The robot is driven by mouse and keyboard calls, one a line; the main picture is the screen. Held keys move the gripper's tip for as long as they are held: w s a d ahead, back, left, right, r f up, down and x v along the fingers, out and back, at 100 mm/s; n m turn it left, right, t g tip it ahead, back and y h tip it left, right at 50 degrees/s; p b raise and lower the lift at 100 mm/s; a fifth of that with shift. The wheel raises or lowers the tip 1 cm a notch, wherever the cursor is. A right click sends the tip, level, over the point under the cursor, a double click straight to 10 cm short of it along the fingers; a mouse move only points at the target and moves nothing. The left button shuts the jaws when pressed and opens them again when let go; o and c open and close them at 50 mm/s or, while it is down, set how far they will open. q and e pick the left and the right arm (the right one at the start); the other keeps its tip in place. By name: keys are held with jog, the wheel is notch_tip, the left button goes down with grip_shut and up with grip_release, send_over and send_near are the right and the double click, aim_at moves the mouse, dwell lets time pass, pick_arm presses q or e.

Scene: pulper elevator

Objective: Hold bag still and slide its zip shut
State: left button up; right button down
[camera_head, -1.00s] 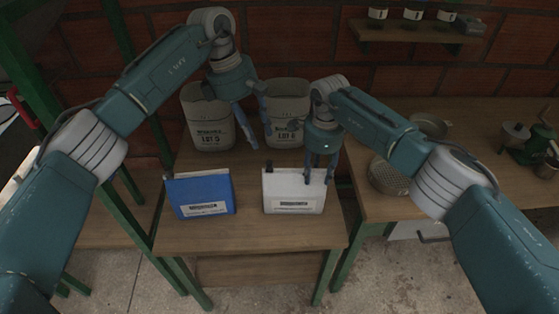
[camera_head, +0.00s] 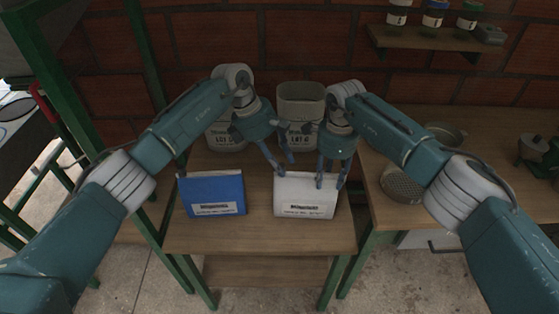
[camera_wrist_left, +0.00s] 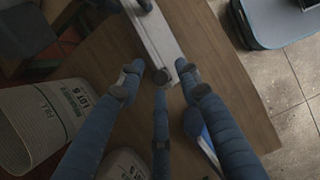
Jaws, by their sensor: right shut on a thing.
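The white bag (camera_head: 306,198) stands upright on the small wooden table, its label facing me. My right gripper (camera_head: 331,181) is shut on the bag's right part near the top. My left gripper (camera_head: 281,170) is open at the bag's upper left end. In the left wrist view the white bag (camera_wrist_left: 158,35) runs up from between the spread left fingers (camera_wrist_left: 160,80). A small dark tab (camera_wrist_left: 162,76), apparently the zip pull, sits at its near end between them, not gripped.
A blue bag (camera_head: 212,195) stands to the left on the same table. Two large pale lot containers (camera_head: 301,105) stand behind the bags. A counter with a perforated metal bowl (camera_head: 402,188) is at the right. The table front is clear.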

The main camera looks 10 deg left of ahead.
aim_at(304, 173)
pick_arm(q)
jog(key=shift+f, duration=0.1)
grip_shut()
jog(key=shift+w+d, duration=0.15)
jog(key=shift+d, duration=2.55)
grip_release()
jog(key=shift+a, duration=0.15)
jog(key=shift+a+r, duration=0.1)
jog(key=shift+r, duration=0.1)
